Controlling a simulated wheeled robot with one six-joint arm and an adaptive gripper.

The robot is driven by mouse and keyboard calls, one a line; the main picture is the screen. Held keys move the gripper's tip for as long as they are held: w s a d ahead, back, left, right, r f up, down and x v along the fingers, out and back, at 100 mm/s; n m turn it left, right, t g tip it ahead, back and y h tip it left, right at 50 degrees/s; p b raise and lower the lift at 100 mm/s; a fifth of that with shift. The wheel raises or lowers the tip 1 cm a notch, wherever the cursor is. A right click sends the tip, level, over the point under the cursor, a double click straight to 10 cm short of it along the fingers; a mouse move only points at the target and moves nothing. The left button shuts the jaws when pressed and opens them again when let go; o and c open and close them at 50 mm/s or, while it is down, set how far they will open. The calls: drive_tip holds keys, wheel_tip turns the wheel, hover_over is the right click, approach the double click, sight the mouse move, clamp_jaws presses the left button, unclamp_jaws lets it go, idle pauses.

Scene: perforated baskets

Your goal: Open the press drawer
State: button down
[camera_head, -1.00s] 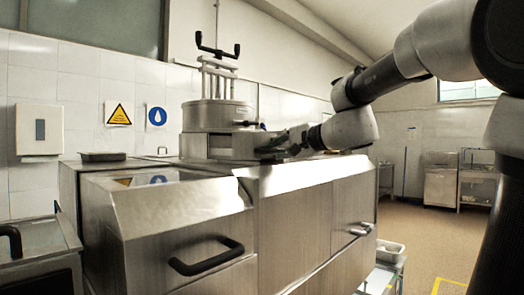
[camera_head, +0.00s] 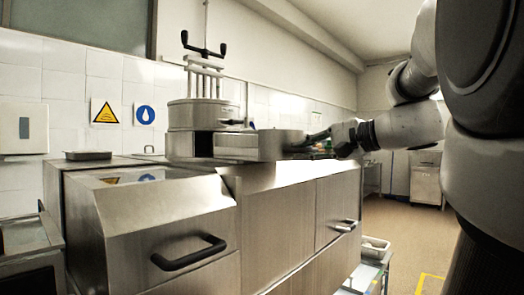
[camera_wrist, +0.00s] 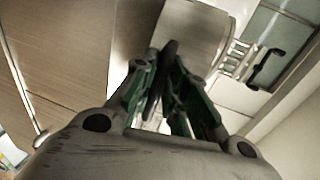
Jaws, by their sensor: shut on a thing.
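The press (camera_head: 194,114) is a round metal body with thin columns and a black T-shaped handle on top, standing on the steel counter. Its drawer (camera_head: 262,145) sticks out to the right from the press's lower part. My gripper (camera_head: 322,138) is at the drawer's right end. In the wrist view my gripper (camera_wrist: 165,82) has its green-padded fingers on either side of a dark bar, the drawer handle (camera_wrist: 169,52), and is shut on it. A grey metal surface, seemingly the drawer (camera_wrist: 185,22), lies just beyond. The drawer's inside cannot be seen.
The counter (camera_head: 282,215) has a black-handled front (camera_head: 190,252) and another handle (camera_head: 346,226) on its right part. A flat tray (camera_head: 88,155) lies at the back left. A low cart (camera_head: 372,265) stands at lower right. Open floor lies at right.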

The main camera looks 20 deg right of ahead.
drive_tip(key=shift+s+f, duration=0.15)
drive_tip(key=shift+f, duration=0.2)
drive_tip(key=c, duration=1.5)
unclamp_jaws()
drive_tip(key=shift+r, duration=0.15)
drive_tip(key=shift+s+d+r, duration=0.2)
drive_tip(key=shift+s+d, duration=0.1)
drive_tip(key=shift+s, duration=0.15)
drive_tip(key=v, duration=1.1)
drive_tip(key=shift+a, duration=0.1)
